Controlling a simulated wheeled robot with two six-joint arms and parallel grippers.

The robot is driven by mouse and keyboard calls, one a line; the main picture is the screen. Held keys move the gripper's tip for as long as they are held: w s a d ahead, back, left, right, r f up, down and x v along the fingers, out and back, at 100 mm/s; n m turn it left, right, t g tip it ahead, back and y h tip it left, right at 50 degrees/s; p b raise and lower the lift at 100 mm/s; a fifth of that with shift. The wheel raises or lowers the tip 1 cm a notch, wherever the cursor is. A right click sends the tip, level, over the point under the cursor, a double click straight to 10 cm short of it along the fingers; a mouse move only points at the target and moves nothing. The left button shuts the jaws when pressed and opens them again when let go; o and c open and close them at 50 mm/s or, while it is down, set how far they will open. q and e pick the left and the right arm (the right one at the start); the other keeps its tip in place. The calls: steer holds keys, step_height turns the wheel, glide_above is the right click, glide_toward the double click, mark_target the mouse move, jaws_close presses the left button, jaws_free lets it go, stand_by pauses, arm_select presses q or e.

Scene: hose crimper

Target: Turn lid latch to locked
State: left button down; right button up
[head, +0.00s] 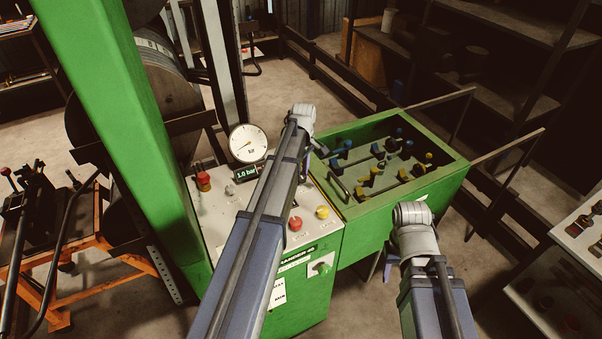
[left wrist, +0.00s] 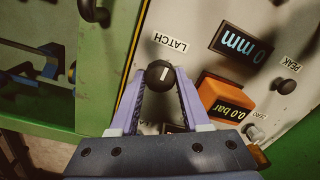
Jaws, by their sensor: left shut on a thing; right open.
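The latch knob (left wrist: 161,73) is a round black knob with a white pointer line, beside the word LATCH on a white panel (left wrist: 190,18) in the left wrist view. The line points nearly straight up in that picture, leaning slightly right. My left gripper (left wrist: 160,76) has its two purple fingers on either side of the knob and is shut on it.
In the left wrist view, a 0 mm display (left wrist: 243,44), an orange 0.0 bar unit (left wrist: 226,97) and a peak knob (left wrist: 286,86) sit close by. In the head view, a round gauge (head: 247,143) and a green bin (head: 405,205) with several fittings flank my left arm.

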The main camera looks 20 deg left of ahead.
arm_select(q)
steer(key=m, duration=0.4)
steer(key=shift+m, duration=0.4)
steer(key=m, duration=0.4)
steer(key=shift+s+m, duration=0.1)
steer(key=shift+m, duration=0.2)
steer(key=m, duration=0.4)
steer(key=shift+t, duration=0.3)
steer(key=shift+m, duration=2.4)
steer(key=shift+c, duration=1.8)
jaws_free()
